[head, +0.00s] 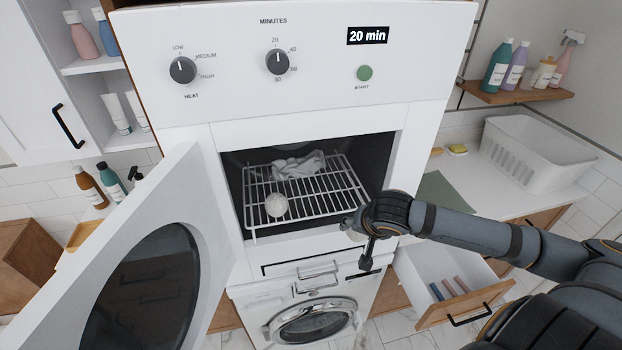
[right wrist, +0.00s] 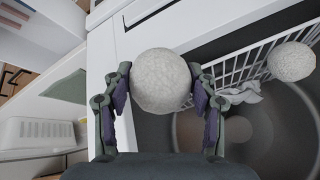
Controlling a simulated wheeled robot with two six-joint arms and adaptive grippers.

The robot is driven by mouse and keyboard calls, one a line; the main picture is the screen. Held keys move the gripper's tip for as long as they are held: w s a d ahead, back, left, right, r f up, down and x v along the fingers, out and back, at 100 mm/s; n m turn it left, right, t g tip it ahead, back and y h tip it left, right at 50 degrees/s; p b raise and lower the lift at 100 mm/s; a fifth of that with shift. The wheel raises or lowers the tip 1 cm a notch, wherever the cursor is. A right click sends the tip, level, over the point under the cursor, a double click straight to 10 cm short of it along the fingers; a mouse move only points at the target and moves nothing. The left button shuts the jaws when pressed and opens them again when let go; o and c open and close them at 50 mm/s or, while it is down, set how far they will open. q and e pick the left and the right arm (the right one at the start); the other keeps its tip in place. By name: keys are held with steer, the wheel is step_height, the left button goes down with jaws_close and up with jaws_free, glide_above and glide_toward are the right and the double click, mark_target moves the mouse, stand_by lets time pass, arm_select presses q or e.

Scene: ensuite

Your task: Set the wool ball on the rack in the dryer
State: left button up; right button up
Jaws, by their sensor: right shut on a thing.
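My right gripper (head: 353,226) is shut on a pale, rough wool ball (right wrist: 161,82), which shows clearly between its fingers in the right wrist view. In the head view that ball is mostly hidden by the gripper, at the front right edge of the dryer opening. The white wire rack (head: 338,189) is inside the open dryer (head: 412,160). Another wool ball (head: 276,204) rests on the rack's left front part, and it also shows at the right of the wrist view (right wrist: 292,62). A crumpled pale cloth (head: 299,166) lies at the rack's back. My left gripper is not in view.
The dryer door (head: 205,220) stands open to the left. An open drawer (head: 462,303) with several small rolls is at lower right, below my right arm. A white basket (head: 533,160) and a green cloth (head: 446,191) are on the counter. The rack's right front is bare.

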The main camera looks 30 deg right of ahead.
steer(key=shift+w+d+f+b, duration=0.1)
steer(key=shift+w+f+b, duration=0.05)
steer(key=shift+w+b, duration=0.4)
steer(key=shift+w+d+f+b, duration=0.1)
steer(key=shift+w+b, duration=0.3)
steer(key=shift+w, duration=0.2)
steer(key=w+d+p, duration=0.1)
steer(key=w, duration=0.2)
steer(key=w+d+p, duration=0.1)
steer(key=w, duration=0.3)
steer(key=w+d, duration=0.1)
steer(key=w, duration=0.2)
steer(key=shift+w+r+p, duration=0.3)
steer(key=shift+p, duration=0.1)
steer(key=shift+w+d+f, duration=0.1)
steer(key=shift+w+f, duration=0.05)
steer(key=shift+w, duration=0.15)
steer(key=w+p, duration=0.1)
steer(key=w+d+p, duration=0.1)
steer(key=w, duration=0.1)
steer(key=shift+w+p, duration=0.25)
steer(key=shift+p, duration=0.1)
steer(key=shift+w+f, duration=0.1)
steer(key=shift+f, duration=0.2)
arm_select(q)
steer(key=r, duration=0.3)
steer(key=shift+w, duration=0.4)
arm_select(e)
steer(key=shift+f, duration=0.1)
